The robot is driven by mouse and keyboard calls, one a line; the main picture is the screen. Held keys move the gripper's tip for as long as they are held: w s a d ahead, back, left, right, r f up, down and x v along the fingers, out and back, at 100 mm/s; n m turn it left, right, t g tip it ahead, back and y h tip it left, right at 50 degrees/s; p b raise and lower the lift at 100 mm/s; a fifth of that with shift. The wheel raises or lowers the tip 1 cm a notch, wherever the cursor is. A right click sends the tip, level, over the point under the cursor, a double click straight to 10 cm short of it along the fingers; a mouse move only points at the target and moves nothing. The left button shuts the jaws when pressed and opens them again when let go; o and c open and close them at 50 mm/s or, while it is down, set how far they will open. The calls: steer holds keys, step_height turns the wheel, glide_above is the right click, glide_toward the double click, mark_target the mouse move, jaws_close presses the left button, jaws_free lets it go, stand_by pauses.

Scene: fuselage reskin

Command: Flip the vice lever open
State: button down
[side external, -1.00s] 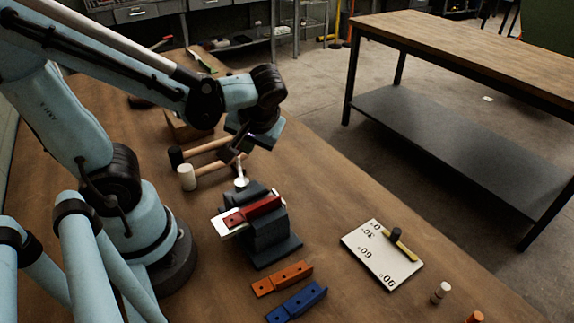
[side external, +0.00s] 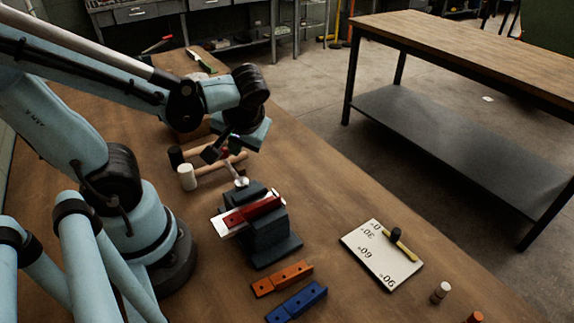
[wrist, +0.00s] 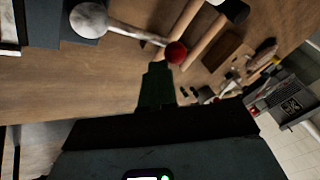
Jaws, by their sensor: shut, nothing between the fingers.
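The dark vice (side external: 270,238) stands on the bench with a red jaw piece (side external: 252,211) and a white plate (side external: 226,229) at its top. Its silver lever (side external: 236,174) rises from a round pivot behind the jaws and leans left to a red knob (side external: 226,153). In the wrist view the lever (wrist: 125,30) runs from the pivot at upper left to the red knob (wrist: 175,52). My gripper (side external: 211,154) is shut and empty, just left of the knob. In the wrist view its fingertips (wrist: 157,70) appear close beside the knob; contact is unclear.
Two wooden-handled mallets (side external: 187,177) lie behind the lever, near my gripper. Orange (side external: 282,279) and blue (side external: 297,302) blocks lie before the vice. A white angle plate (side external: 380,258) lies to its right. Bare bench lies between the vice and that plate.

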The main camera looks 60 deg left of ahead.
steer(key=shift+a, duration=0.35)
steer(key=w+d+r, duration=0.5)
steer(key=d+r, duration=0.2)
steer(key=r, duration=0.2)
steer(key=shift+w+d+r, duration=0.15)
steer(key=shift+d+r, duration=0.05)
steer(key=shift+r, duration=0.15)
steer(key=f+m+t+h, duration=0.1)
steer(key=m+t+h, duration=0.1)
steer(key=w+d+f+m+t+h, duration=0.1)
steer(key=f+m+t+h, duration=0.1)
steer(key=m, duration=0.1)
steer(key=f+m+t+h, duration=0.2)
steer(key=m, duration=0.1)
steer(key=shift+w+d+f+t, duration=0.1)
steer(key=shift+w+d+t, duration=0.05)
steer(key=shift+t, duration=0.15)
